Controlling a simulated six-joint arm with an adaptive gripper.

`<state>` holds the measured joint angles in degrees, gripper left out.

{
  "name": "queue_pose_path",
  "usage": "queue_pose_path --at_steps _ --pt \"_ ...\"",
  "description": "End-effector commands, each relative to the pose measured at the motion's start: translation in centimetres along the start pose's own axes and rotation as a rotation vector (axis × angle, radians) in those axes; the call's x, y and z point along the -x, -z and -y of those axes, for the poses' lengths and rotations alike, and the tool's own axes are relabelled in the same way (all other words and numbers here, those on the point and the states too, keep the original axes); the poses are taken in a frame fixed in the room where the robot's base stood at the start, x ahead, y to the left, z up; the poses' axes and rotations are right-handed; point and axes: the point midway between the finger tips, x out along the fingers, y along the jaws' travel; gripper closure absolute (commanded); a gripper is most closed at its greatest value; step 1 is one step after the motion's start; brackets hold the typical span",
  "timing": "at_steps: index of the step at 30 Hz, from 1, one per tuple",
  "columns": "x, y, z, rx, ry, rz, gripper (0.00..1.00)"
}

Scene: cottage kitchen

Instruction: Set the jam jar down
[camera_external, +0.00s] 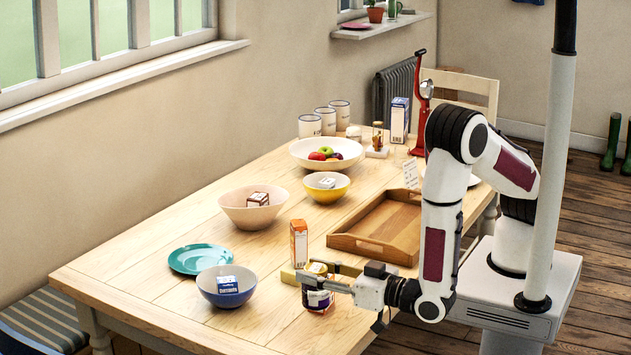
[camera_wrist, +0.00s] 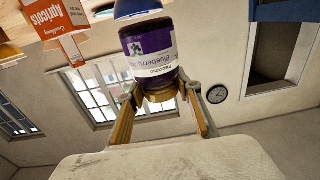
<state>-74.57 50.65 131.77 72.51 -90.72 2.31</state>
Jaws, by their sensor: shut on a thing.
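The jam jar (camera_external: 318,299) has a purple and white label and a gold lid. In the wrist view the jar (camera_wrist: 150,45) appears upside down, with "Blueberry" on its label. My gripper (camera_external: 322,280) is shut on it near the lid, with one finger on each side; the fingers (camera_wrist: 160,100) also show in the wrist view. The jar looks upright over the near part of the wooden table. I cannot tell whether its base touches the tabletop.
A blue bowl (camera_external: 226,298) holding a small box is to the left. A wooden tray (camera_external: 347,243) lies behind to the right. Bare tabletop (camera_external: 275,330) lies in front.

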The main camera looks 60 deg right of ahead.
Motion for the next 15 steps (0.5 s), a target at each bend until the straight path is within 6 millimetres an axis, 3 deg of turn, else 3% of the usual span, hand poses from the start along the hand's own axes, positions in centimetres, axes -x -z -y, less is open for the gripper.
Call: queue_pose_path --at_steps 9,15 --pt "0.5 -0.6 4.3 0.000 0.177 -0.002 0.98" --pt "-0.5 -0.5 6.0 -0.001 0.278 -0.002 0.98"
